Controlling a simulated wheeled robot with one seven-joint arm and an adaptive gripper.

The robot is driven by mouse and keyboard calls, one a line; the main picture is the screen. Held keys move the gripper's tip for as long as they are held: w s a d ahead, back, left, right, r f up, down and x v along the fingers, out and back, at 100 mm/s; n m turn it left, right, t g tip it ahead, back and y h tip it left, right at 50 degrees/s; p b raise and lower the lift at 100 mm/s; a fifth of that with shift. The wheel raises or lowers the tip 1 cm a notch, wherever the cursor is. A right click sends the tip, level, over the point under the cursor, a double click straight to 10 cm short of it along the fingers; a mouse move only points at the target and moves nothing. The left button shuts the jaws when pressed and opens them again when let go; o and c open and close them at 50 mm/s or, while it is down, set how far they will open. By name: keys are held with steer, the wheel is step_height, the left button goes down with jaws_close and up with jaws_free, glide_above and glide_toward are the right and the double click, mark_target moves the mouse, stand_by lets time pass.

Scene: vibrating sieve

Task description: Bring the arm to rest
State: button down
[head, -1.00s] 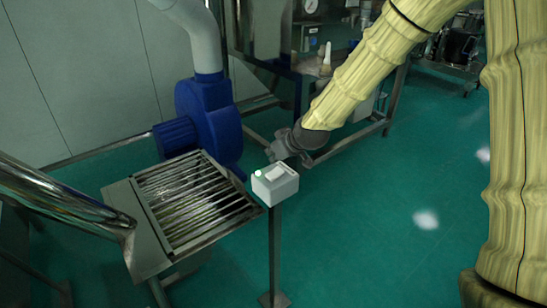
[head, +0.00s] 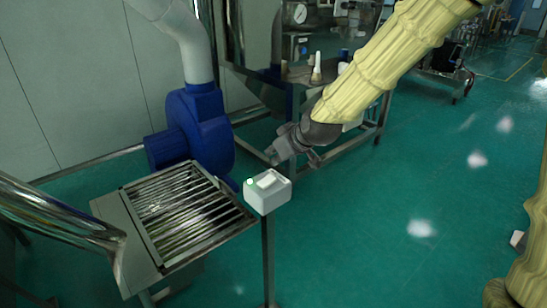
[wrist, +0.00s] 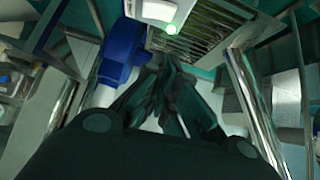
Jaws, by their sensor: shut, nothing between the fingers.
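My arm, in a yellow sleeve, reaches in from the upper right of the head view. My gripper (head: 277,157) is at its end, shut and empty, just above and behind the white control box. In the wrist view my gripper (wrist: 172,68) shows dark fingers brought together, with nothing between them. The white control box (head: 267,191) stands on a thin post and has a lit green button and a pale rocker switch on top. It also shows at the top edge of the wrist view (wrist: 158,10). The gripper appears apart from the box.
The sieve's slatted metal grate (head: 188,212) lies left of the box. A blue blower (head: 200,135) with a grey duct stands behind it. A shiny pipe (head: 55,212) crosses at left. A metal table (head: 345,85) stands behind the arm.

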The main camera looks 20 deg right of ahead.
stand_by(0.4)
steer(key=s+a+f+m+g, duration=0.1)
steer(key=s+f, duration=0.3)
steer(key=f, duration=0.5)
steer(key=s+f+m+g+h, duration=0.15)
steer(key=s+f, duration=0.35)
steer(key=f, duration=0.5)
steer(key=s+a+f+g, duration=0.15)
steer(key=s+f, duration=0.25)
steer(key=f, duration=0.5)
steer(key=s+f+g, duration=0.1)
steer(key=s+f, duration=0.5)
steer(key=s, duration=0.3)
steer(key=s+f+m+g, duration=0.1)
steer(key=s+f+g, duration=0.1)
steer(key=s+f, duration=0.4)
steer(key=s+f+m+g+h, duration=0.1)
steer(key=s+f, duration=0.5)
steer(key=s, duration=0.7)
steer(key=shift+d+f+g, duration=0.3)
steer(key=shift+f, duration=0.1)
steer(key=shift+a, duration=0.1)
